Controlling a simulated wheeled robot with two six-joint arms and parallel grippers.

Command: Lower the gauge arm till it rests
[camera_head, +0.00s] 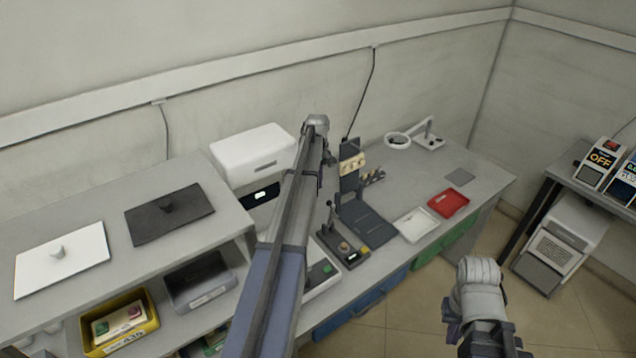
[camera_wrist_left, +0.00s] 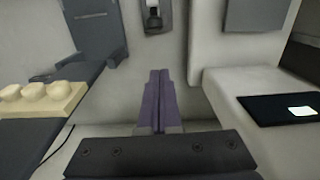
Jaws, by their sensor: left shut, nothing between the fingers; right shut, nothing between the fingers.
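A small dark bench instrument (camera_head: 343,246) with a thin upright post (camera_head: 330,212) and a knob stands right of my left forearm in the head view. It looks like the gauge, but I cannot tell whether its arm is raised or resting. My left arm reaches over the bench, hiding part of this area. In the left wrist view my left gripper (camera_wrist_left: 160,78) is shut and empty, with its fingers in front of a pale surface. My right gripper (camera_head: 488,340) is shut and empty at the bottom of the head view, clear of the bench and partly cut off.
A white machine (camera_head: 252,152) with a black display stands left of my left arm. Further right are a white tray (camera_head: 415,224), a red tray (camera_head: 448,203) and a ring-headed lamp (camera_head: 398,140).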

